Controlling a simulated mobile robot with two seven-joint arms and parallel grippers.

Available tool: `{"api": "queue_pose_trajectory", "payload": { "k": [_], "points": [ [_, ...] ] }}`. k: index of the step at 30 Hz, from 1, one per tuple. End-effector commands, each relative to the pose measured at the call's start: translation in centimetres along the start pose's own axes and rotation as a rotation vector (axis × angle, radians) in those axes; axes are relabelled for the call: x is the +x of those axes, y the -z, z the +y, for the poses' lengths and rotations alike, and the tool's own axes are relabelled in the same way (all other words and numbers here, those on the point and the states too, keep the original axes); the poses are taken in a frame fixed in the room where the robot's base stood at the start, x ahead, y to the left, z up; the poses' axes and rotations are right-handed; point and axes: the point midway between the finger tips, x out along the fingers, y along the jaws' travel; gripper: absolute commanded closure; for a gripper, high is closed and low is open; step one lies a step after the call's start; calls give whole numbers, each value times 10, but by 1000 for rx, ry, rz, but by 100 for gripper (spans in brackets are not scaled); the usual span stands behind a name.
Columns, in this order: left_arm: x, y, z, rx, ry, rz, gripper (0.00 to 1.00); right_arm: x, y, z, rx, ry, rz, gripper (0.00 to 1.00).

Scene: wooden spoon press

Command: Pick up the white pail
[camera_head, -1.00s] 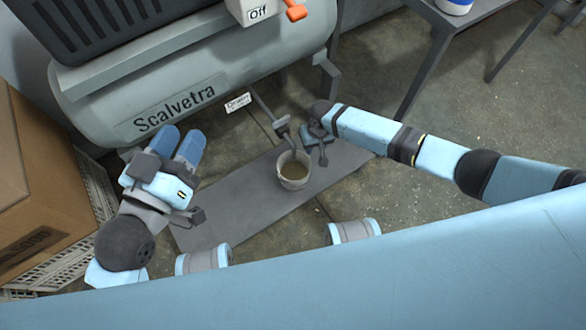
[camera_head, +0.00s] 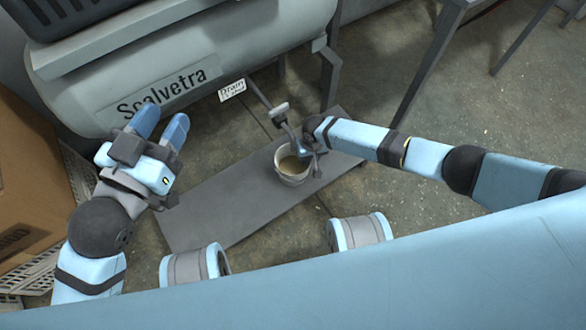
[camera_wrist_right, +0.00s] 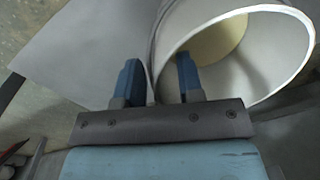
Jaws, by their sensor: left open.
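The white pail (camera_head: 291,177) stands upright on a grey floor board below the tank, with murky yellowish content inside. My right gripper (camera_wrist_right: 158,82) is at the pail's rim on the right in the head view. In the right wrist view, its blue fingers straddle the wall of the pail (camera_wrist_right: 275,75), one inside and one outside. A gap shows between the fingers, wider than the thin wall. In the head view the right fingertips are mostly hidden. My left gripper (camera_head: 161,126) is open and empty, in front of the tank, well left of the pail.
A grey tank (camera_head: 100,75) marked Scalvetra fills the upper left, with a Drain tag (camera_head: 232,90) and a drain lever (camera_head: 279,109) just above the pail. A cardboard box (camera_head: 30,185) stands at left, a metal table (camera_head: 440,50) at upper right. Floor at right is clear.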

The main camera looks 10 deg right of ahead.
Motion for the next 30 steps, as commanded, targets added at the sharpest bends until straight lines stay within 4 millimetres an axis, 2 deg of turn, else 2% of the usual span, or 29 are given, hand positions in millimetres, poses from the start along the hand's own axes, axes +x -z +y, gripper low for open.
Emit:
{"api": "queue_pose_trajectory", "payload": {
  "k": [3, 5, 8, 23, 30],
  "points": [
    [0, 1, 0, -1, 0, 0, 57, -1, 0, 0, 0, 0, 0, 65],
    [0, 1, 0, -2, 0, -1, 57, -1, 0, 0, 0, 0, 0, 77],
    [0, 1, 0, -2, 0, -1, 57, -1, 0, 0, 0, 0, 0, 100],
    [0, 1, 1, -6, -1, -2, 57, -2, 0, 0, 0, 0, 1, 100],
    [-1, 8, 3, -46, -8, -24, 57, -12, -2, 3, 2, 1, 1, 100]
  ]
}}
